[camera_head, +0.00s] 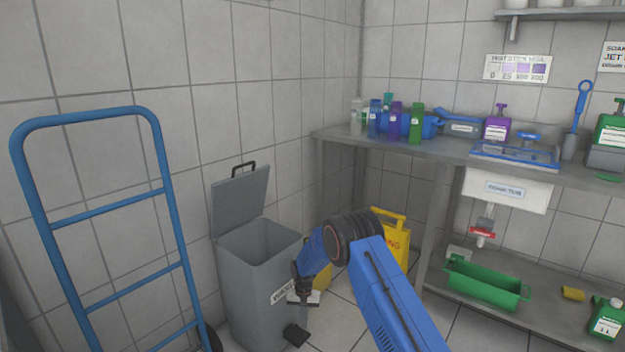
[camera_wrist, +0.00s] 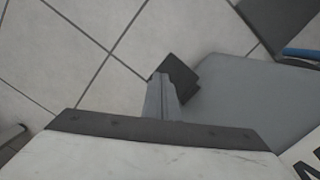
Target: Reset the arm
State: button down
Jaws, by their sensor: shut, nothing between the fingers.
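My gripper (camera_head: 303,298) hangs at the end of my blue arm, pointing down in front of the right side of the grey bin, low over the floor. In the wrist view my gripper (camera_wrist: 162,98) is shut with its fingers together and nothing between them. Behind the fingertips that view shows the bin's dark pedal (camera_wrist: 182,76), the tiled floor and the grey bin side (camera_wrist: 250,105). I cannot tell whether the fingers touch the bin or pedal.
The grey bin (camera_head: 255,270) stands with its lid (camera_head: 240,200) raised. A blue hand truck (camera_head: 115,215) is at left. A yellow sign (camera_head: 392,235) stands behind my arm. A steel counter (camera_head: 440,147) with bottles and a lower shelf holding a green tray (camera_head: 485,285) are at right.

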jog(key=s+d+r, duration=0.1)
jog(key=d+r, duration=0.2)
jog(key=r, duration=0.6)
jog(key=s+d+r+t, duration=0.1)
jog(key=s+d+r, duration=0.15)
jog(key=r, duration=0.55)
jog(key=d+r, duration=0.4)
jog(key=r, duration=0.5)
jog(key=s+d+r+t, duration=0.1)
jog(key=s+d+r, duration=0.45)
jog(key=r, duration=0.35)
jog(key=s+d+r+t, duration=0.1)
jog(key=s+d+r, duration=0.3)
jog(key=s+r, duration=0.35)
jog(key=s+d+r+n+t, duration=0.1)
jog(key=s+d+r, duration=0.4)
jog(key=s, duration=0.4)
jog(key=s+d+r, duration=0.4)
jog(key=s+r, duration=0.2)
jog(key=s, duration=0.3)
jog(key=s+d+f+t, duration=0.1)
jog(key=s+d, duration=0.1)
jog(key=s, duration=0.8)
jog(key=s+d+f+t, duration=0.1)
jog(key=s+d, duration=0.1)
jog(key=s, duration=0.8)
jog(key=shift+s+d, duration=0.25)
jog(key=shift+d, duration=0.1)
